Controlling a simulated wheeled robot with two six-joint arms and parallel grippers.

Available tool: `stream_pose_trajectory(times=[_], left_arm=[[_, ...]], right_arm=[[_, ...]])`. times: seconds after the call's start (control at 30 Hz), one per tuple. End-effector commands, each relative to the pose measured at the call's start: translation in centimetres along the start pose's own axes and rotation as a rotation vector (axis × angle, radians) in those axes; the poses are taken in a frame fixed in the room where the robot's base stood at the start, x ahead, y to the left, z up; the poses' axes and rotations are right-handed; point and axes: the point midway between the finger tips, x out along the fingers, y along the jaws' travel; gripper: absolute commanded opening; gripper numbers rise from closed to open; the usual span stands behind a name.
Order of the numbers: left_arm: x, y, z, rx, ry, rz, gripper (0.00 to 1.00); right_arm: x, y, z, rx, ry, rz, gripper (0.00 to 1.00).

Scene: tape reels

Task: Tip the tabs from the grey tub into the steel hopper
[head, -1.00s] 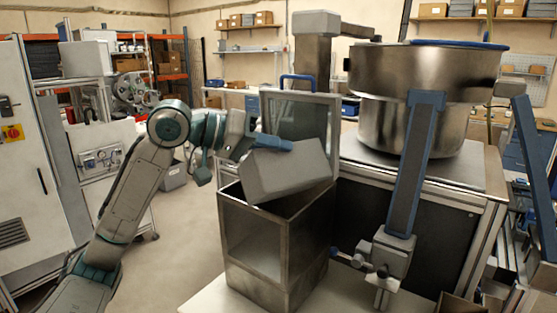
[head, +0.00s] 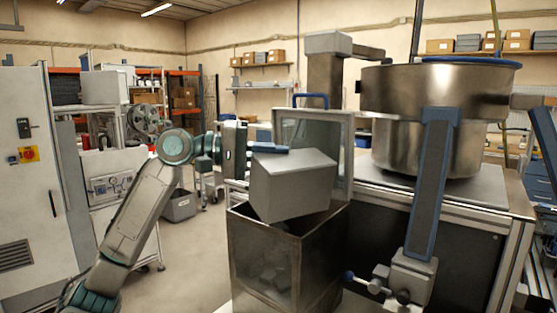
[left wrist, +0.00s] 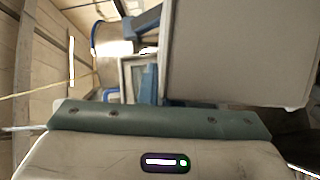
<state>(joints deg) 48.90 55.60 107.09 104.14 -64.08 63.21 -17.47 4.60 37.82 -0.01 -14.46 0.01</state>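The grey tub (head: 292,188) hangs tilted over the open top of the steel hopper (head: 318,255). My left gripper (head: 268,151) is shut on the tub's upper left edge, with one blue finger showing along it. The tub's inside is hidden from the head view. Grey tabs (head: 268,274) show in the lower part of the hopper, through its front window. In the left wrist view the tub (left wrist: 240,50) fills the upper right, beyond the gripper's body. My right gripper is not in view.
The hopper's framed clear lid (head: 312,135) stands upright behind the tub. A large steel bowl (head: 435,95) on a bench (head: 480,200) stands close on the right. A blue-edged chute (head: 432,185) slopes down in front of it.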

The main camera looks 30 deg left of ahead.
Motion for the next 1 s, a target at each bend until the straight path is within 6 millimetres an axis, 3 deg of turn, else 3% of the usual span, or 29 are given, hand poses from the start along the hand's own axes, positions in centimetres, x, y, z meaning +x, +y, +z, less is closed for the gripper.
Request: stream_pose_trajectory(times=[0.6, 1.0], left_arm=[[-1.6, -1.6, -3.8, -0.371, 0.002, 0.154, 0.00], [-2.0, -1.9, -4.9, -0.485, 0.001, 0.201, 0.00]], right_arm=[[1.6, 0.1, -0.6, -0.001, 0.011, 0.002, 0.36], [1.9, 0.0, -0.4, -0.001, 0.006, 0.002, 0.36]])
